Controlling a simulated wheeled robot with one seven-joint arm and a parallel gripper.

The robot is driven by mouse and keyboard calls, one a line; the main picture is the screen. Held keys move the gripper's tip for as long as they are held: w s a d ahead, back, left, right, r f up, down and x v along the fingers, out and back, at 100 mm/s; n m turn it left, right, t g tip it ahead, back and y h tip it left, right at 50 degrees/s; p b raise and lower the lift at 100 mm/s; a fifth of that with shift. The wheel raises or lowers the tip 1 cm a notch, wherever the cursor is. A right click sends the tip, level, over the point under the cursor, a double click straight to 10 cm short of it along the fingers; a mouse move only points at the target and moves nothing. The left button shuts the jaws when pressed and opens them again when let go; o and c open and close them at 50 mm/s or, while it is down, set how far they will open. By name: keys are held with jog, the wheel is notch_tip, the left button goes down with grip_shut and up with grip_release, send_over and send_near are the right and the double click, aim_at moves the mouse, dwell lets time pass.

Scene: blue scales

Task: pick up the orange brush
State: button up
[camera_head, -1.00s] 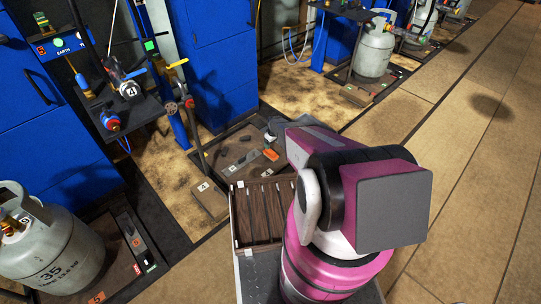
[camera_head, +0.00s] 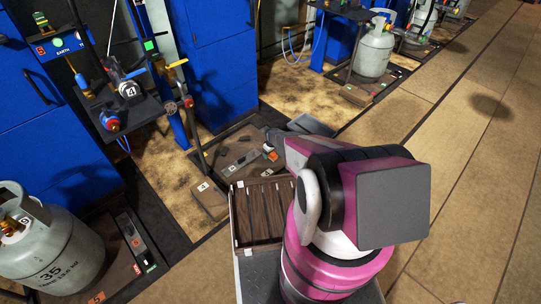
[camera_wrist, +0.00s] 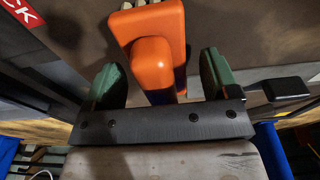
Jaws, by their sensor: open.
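The orange brush (camera_wrist: 152,28) fills the upper middle of the wrist view, with pale bristle-like bits at its top edge. Its rounded near end lies between the two green finger pads of my gripper (camera_wrist: 160,78). The fingers are open, with a gap on each side of the orange part. In the head view, a small orange patch that looks like the brush (camera_head: 271,155) shows on the dark tray by the floor, partly hidden by my arm. My gripper (camera_head: 274,139) is close to it there, mostly hidden behind my arm.
The dark tray (camera_head: 208,163) also holds other small tools. A brown slatted box (camera_head: 234,222) stands at its near side. A gas cylinder (camera_head: 45,250) is at left and a valve stand (camera_head: 172,112) is behind.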

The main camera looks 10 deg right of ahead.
jog(key=c, duration=1)
jog(key=shift+c, duration=0.2)
jog(key=shift+s+r, duration=0.1)
jog(key=shift+r, duration=0.7)
notch_tip(320, 180, up, 3)
jog(key=shift+f, duration=0.2)
jog(key=s+a+r, duration=0.6)
jog(key=a, duration=0.3)
jog(key=shift+s+a+r, duration=0.25)
jog(key=shift+s+r, duration=0.05)
jog(key=shift+r, duration=0.1)
jog(key=shift+o, duration=0.6)
jog(key=shift+r, duration=0.1)
